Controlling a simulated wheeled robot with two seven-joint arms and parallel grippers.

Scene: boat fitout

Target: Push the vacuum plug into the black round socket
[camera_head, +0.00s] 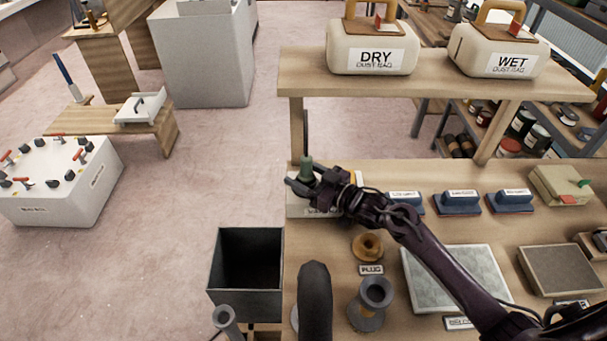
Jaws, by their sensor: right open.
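My right gripper (297,182) reaches in from the right and is open over the left end of the bench. A small dark green upright piece (306,163) shows at its jaws; I cannot tell whether the jaws touch it. A pale labelled block (299,207) is partly hidden under the gripper. A round brown-orange piece (367,246) with a hole sits above a small label (371,269) that seems to read "PLUG". A grey flanged tube (373,296) stands below it. I cannot make out for certain which piece is the black round socket. My left gripper is not in view.
A dark open bin (247,262) stands at the bench's left edge, near a thick black curved piece (315,300). Several blue blocks (458,203) and a pale slab (453,278) lie to the right. A raised shelf (430,86) holds DRY (372,50) and WET (500,52) containers.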

